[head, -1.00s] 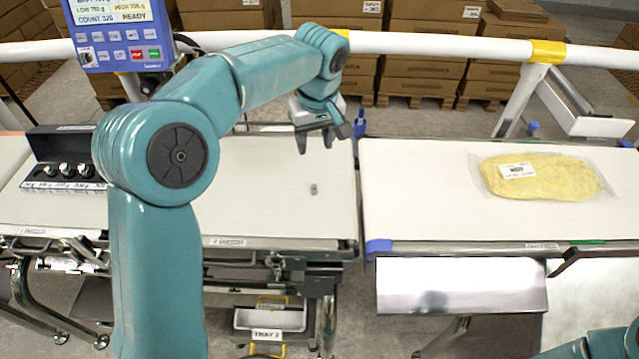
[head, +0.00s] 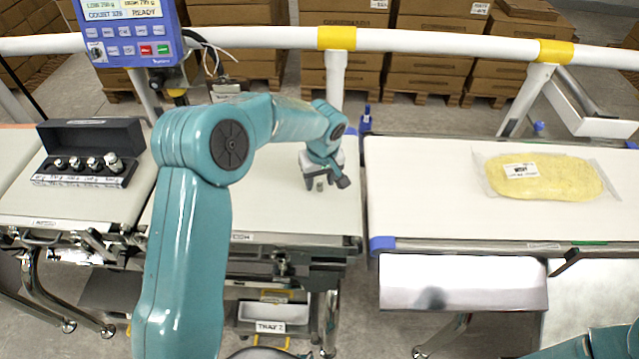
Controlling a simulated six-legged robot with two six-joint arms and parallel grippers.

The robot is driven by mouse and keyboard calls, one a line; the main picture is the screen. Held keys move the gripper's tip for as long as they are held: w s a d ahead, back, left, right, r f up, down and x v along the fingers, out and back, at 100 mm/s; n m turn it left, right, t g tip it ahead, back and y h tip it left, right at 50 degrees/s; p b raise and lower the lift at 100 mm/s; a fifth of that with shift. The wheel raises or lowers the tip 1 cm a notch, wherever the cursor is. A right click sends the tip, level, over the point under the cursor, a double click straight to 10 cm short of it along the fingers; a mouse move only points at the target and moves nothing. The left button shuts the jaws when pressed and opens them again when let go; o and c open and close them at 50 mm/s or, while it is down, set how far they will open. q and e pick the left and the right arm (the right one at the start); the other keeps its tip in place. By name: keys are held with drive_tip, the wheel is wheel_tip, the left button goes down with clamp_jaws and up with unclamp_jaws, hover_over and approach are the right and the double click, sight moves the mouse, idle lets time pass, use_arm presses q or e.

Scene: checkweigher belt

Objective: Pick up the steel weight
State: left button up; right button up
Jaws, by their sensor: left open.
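A small steel weight (head: 319,185) stands on the white middle belt (head: 270,208), near its right end. My left gripper (head: 325,184) is low over the belt with its jaws open. The fingers are on either side of the weight as seen from here; I cannot tell whether they touch it. My right gripper is not in view; only a bit of teal arm shows at the bottom right corner.
A black weight case (head: 90,135) with several steel weights stands on the left belt. A bag of yellow food (head: 540,177) lies on the right belt (head: 430,200). A blue display unit (head: 130,30) and white rail (head: 430,42) are behind. A gap separates the belts.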

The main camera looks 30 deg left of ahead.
use_arm(q)
drive_tip(key=shift+s+d, duration=0.1)
clamp_jaws()
